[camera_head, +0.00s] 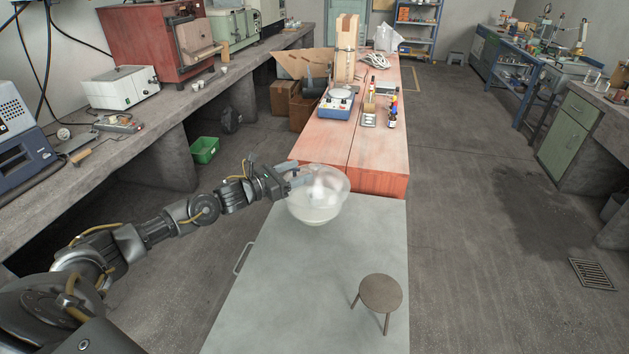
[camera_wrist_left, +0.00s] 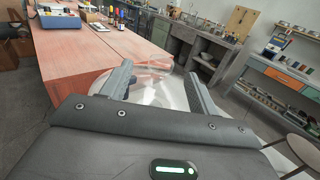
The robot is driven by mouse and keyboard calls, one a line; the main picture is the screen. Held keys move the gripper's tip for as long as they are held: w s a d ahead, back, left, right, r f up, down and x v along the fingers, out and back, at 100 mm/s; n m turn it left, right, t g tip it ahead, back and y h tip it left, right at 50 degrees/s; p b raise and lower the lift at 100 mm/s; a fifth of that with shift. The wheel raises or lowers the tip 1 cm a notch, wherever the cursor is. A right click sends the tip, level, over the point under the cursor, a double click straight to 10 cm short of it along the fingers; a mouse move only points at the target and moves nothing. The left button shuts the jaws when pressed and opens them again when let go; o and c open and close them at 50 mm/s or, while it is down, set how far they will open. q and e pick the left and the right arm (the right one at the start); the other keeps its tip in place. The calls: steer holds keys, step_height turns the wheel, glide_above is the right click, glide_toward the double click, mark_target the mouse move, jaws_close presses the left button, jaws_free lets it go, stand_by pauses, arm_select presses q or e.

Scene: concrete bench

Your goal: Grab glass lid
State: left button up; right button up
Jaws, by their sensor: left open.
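A clear glass bowl-shaped vessel (camera_head: 316,209) stands on the near grey bench top. A whitish glass shape, apparently the glass lid (camera_head: 322,186), shows at its top. Through the clear glass I cannot tell exactly where the lid ends and the bowl begins. My left gripper (camera_head: 300,178) reaches in from the left at the vessel's upper rim. In the left wrist view the open fingers (camera_wrist_left: 159,74) stand either side of clear glass (camera_wrist_left: 156,90). I cannot tell whether they touch it. My right gripper is in neither view.
A small round brown stool-like stand (camera_head: 380,293) is on the grey bench top (camera_head: 290,290), front right. Behind is a reddish bench (camera_head: 375,160) with a blue-and-white device (camera_head: 336,103) and small bottles (camera_head: 393,112). The grey top between vessel and stand is clear.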

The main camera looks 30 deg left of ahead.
mark_target(310, 166)
arm_select(q)
steer(key=p+x, duration=0.1)
steer(key=x, duration=0.3)
steer(key=shift+d+r+p, duration=0.1)
steer(key=shift+d+p, duration=0.1)
steer(key=shift+p, duration=0.15)
steer(key=shift+w+d, duration=0.15)
steer(key=shift+w, duration=0.15)
steer(key=shift+s, duration=0.1)
jaws_close()
